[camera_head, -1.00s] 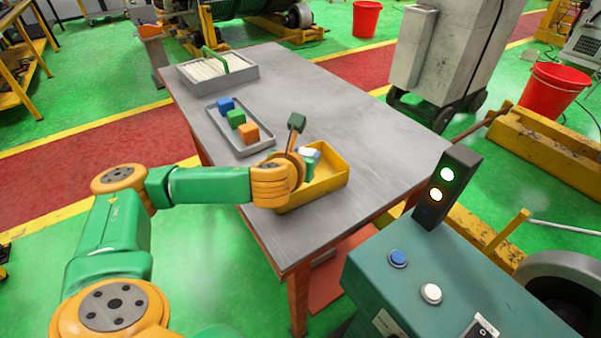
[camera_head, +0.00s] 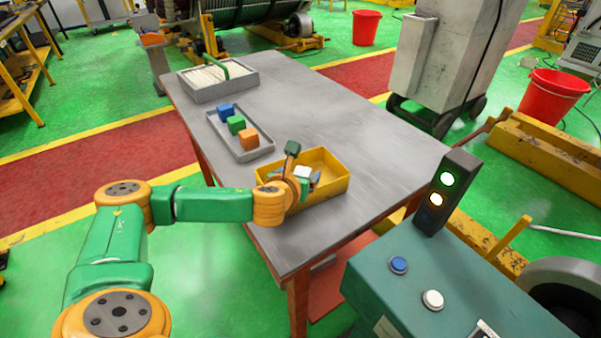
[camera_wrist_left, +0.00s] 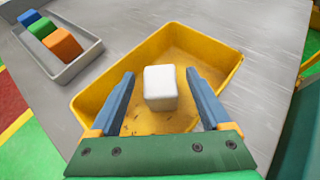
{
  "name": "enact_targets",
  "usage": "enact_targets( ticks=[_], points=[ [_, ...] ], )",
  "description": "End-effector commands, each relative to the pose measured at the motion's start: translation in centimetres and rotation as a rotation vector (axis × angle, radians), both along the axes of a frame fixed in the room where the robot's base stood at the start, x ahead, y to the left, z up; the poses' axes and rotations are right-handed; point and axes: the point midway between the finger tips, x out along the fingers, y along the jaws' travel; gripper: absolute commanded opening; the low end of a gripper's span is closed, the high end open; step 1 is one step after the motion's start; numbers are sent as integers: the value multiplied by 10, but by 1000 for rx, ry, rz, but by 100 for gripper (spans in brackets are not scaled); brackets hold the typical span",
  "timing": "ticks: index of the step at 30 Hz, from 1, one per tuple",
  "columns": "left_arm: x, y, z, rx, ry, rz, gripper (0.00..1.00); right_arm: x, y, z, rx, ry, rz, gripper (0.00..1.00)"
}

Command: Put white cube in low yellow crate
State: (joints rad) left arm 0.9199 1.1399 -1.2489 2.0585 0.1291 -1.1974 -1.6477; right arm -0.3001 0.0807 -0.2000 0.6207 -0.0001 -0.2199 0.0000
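In the left wrist view the white cube (camera_wrist_left: 160,88) lies between the two blue fingers of my left gripper (camera_wrist_left: 159,73), with a gap on each side. The gripper is open, and its fingers reach over the yellow crate (camera_wrist_left: 90,97). I cannot tell whether the cube's underside touches the crate floor. My left gripper also shows in the head view (camera_head: 304,178), partly hidden by its own wrist. My right gripper is not in view.
A grey tray (camera_head: 258,152) holds a blue cube (camera_head: 226,110), a green cube (camera_head: 236,124) and an orange cube (camera_head: 249,139). A grey box with a green handle (camera_head: 212,82) stands at the table's far end. The table's right side is clear. A signal-light console (camera_head: 440,290) stands near right.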

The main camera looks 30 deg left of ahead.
Motion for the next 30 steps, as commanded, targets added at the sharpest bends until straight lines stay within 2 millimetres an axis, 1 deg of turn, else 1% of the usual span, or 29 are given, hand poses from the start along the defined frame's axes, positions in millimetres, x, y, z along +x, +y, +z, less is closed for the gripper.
enact_targets(
  ticks=[4, 7, 11, 13, 15, 16, 17, 18, 21, 25, 30],
  points=[
    [-1, 0, 3, 0, 0, -1, 81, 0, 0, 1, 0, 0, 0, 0],
    [-10, -4, 8, 0, 1, -2, 81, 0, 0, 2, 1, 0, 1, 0],
    [-36, -13, 23, -3, 0, -4, 81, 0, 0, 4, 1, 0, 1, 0],
    [-53, -18, 33, -1, 0, -5, 81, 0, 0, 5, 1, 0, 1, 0],
    [-72, -24, 51, 0, 6, -5, 81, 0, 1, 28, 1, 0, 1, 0],
    [-80, -27, 57, -2, 5, -5, 81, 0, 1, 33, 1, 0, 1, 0],
    [-81, -26, 62, 1, 10, 3, 81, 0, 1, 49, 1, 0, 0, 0],
    [-84, -26, 65, 1, 10, 6, 81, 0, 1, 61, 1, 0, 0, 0],
    [-91, -29, 66, 2, 8, 6, 81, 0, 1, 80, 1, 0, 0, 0],
    [-98, -32, 64, -1, 4, 2, 81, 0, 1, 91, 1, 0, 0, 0],
    [-101, -33, 60, -2, 0, 1, 81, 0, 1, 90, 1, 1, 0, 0]
  ],
)
